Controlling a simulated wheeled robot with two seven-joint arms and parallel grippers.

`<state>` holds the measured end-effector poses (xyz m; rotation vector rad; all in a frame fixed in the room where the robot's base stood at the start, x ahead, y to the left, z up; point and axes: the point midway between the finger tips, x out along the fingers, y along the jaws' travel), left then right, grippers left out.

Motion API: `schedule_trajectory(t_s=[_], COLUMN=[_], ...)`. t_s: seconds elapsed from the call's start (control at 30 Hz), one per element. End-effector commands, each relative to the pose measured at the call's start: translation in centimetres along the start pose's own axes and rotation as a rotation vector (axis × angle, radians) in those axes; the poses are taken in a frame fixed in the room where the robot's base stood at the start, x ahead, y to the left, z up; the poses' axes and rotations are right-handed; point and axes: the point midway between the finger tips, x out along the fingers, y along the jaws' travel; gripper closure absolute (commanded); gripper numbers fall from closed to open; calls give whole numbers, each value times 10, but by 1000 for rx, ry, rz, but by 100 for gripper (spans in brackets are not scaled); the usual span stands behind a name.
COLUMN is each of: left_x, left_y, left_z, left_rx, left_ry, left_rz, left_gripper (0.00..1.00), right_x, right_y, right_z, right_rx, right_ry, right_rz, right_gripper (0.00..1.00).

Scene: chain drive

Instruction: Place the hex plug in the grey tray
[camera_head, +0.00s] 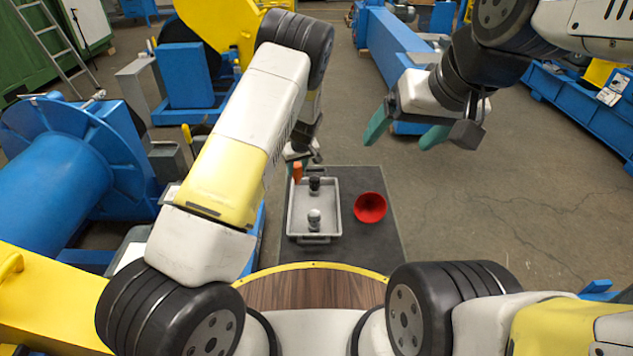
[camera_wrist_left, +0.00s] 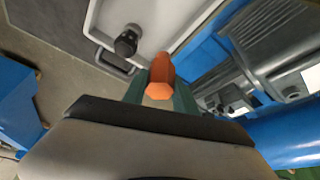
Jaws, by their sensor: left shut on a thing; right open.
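An orange piece with a six-sided end, which looks like the hex plug (camera_wrist_left: 159,90), is held between the green fingers of my left gripper (camera_wrist_left: 160,98). In the head view the orange plug (camera_head: 297,172) shows at the far left corner of the grey tray (camera_head: 291,222), overlapping its rim; its height above the tray is hard to tell. The tray's pale rim also shows in the left wrist view (camera_wrist_left: 93,22). My left gripper (camera_head: 298,160) is partly hidden by my arm in the head view. My right gripper (camera_head: 406,133) is open and empty, high to the right.
A black-topped piece (camera_head: 314,185) and a silver piece (camera_head: 314,219) stand in the tray. A red bowl (camera_head: 370,207) sits right of the tray on the dark tabletop (camera_head: 362,245). Blue machinery (camera_head: 60,185) stands at the left. The tray's middle has bare floor.

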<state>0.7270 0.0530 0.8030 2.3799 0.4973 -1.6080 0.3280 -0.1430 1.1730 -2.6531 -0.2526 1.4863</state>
Motion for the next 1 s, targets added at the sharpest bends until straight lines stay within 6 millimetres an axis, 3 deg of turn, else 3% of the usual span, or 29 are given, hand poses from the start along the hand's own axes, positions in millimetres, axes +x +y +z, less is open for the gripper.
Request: schedule_trajectory(t_s=[0.1, 0.3, 0.6, 0.83, 1.0], left_x=[-10, -15, 31, 48, 71], left_y=[24, 43, 45, 45, 44], left_z=[14, 26, 47, 53, 63], left_rx=[72, 133, 139, 137, 138], left_ry=[5, 9, 8, 9, 8], left_rz=[31, 55, 57, 58, 57], left_gripper=[100, 100, 100, 100, 100], right_x=[0, 0, 0, 0, 0], right_y=[0, 0, 0, 0, 0], right_z=[0, 0, 0, 0, 0], right_rx=[0, 0, 0, 0, 0], right_ry=[0, 0, 0, 0, 0], right_rz=[0, 0, 0, 0, 0], right_gripper=[19, 19, 19, 19, 19])
